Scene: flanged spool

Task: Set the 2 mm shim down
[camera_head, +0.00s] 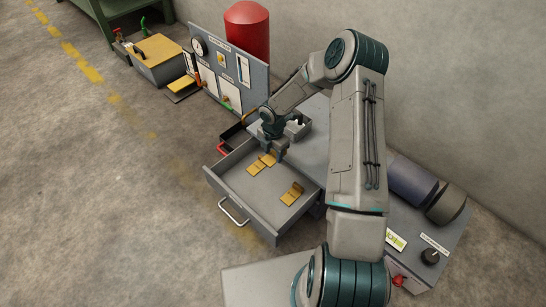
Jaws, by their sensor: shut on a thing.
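A grey drawer (213,181) stands pulled out from the workbench, with a pale handle at its front left. My gripper (276,157) reaches down over the drawer's back part and is shut on a yellow shim (268,159), taken as the 2 mm shim. No thickness marking is readable. The held shim shows just left of the fingers; whether it touches the drawer floor I cannot tell. Another yellow shim (254,168) lies in the drawer close beside it. More yellow shim pieces (292,194) lie towards the drawer's right side.
Dark rollers (412,185) and a red knob (398,281) are at right. The drawer's front middle is clear.

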